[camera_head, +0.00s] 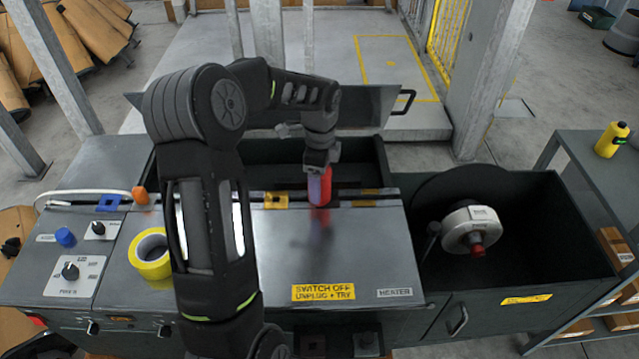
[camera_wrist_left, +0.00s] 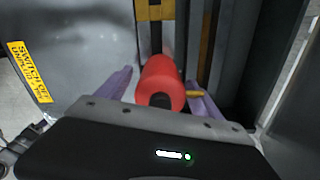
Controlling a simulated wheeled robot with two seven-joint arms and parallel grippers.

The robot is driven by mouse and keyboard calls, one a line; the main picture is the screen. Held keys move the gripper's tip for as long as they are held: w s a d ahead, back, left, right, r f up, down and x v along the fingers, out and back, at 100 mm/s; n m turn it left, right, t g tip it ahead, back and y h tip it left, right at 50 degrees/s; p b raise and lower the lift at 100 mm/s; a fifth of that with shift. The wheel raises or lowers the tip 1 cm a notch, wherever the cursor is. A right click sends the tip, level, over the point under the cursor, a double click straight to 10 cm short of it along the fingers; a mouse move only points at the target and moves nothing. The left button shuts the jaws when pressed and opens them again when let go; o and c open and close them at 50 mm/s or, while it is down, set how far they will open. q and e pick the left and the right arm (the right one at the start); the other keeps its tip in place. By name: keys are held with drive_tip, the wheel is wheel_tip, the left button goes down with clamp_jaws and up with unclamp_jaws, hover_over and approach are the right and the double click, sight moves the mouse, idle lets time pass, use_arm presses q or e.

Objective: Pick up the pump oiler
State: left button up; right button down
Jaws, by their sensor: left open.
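A red cylinder with a dark end, which looks like the pump oiler (camera_head: 325,186), stands at the back edge of the grey metal bench top. In the left wrist view the red cylinder (camera_wrist_left: 161,80) sits between the two purple fingers. My left gripper (camera_head: 319,184) comes down from above at it, with a purple finger beside the red body. The left gripper (camera_wrist_left: 158,88) is open around it. A gap shows at the left finger; contact on the right side I cannot tell. The spout is not clearly seen. My right gripper is not in view.
A yellow tape roll (camera_head: 149,254) and a blue knob (camera_head: 65,237) are on the bench at left. A dark open bin with a reel (camera_head: 468,230) is at right. A yellow bottle (camera_head: 611,139) stands on the right shelf. The bench front near the yellow label (camera_head: 323,292) is clear.

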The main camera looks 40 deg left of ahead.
use_arm(q)
drive_tip(key=shift+c, duration=0.2)
clamp_jaws()
wheel_tip(320, 180, up, 10)
drive_tip(key=shift+r, duration=0.1)
idle(1.2)
idle(0.4)
